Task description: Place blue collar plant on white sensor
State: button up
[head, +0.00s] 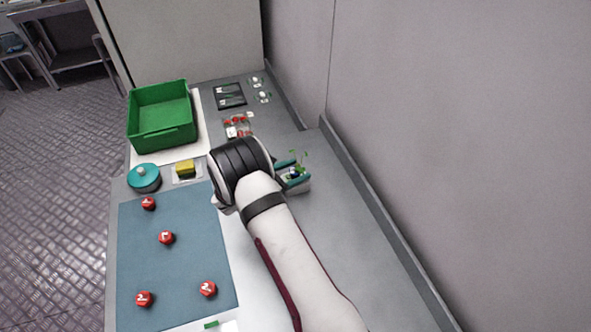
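A small plant with thin green leaves (304,156) stands just right of my wrist. A dark blue spot at its base (294,174) looks like its collar. Teal bars, possibly my gripper (291,172), lie on both sides of the plant's base. My wrist hides much of this spot, so I cannot tell whether the fingers press on the collar. A pale block (300,187) shows just below the plant. I cannot tell whether it is the white sensor or whether the plant touches it.
A green crate (163,138) stands at the back left. A teal round container (144,178) and yellow block (186,168) are in front of it. Several red numbered caps lie on the blue mat (185,270). A dark tray (229,96) is at the back. The right wall borders the counter.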

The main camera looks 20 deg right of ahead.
jog(key=shift+o, duration=0.4)
jog(key=shift+r, duration=0.15)
jog(key=v, duration=1.2)
jog(key=s+d+r+m+g+y, duration=0.25)
jog(key=s+r+m+g, duration=0.2)
jog(key=s+m, duration=0.35)
jog(key=s+d+r+m+g+y, duration=0.2)
jog(key=s+d+r+m+g, duration=0.15)
jog(key=s+r+m, duration=0.45)
jog(key=s+a+m+y, duration=0.4)
jog(key=s+m, duration=0.1)
jog(key=s, duration=0.3)
jog(key=s+a+m+t+y, duration=0.1)
jog(key=s+a+m+y, duration=0.4)
jog(key=s, duration=0.4)
jog(key=shift+r+m+t, duration=0.25)
jog(key=shift+m+t, duration=0.05)
jog(key=shift+m, duration=0.1)
jog(key=shift+s+a+y, duration=0.1)
jog(key=shift+a+y, duration=0.05)
jog(key=shift+y, duration=0.1)
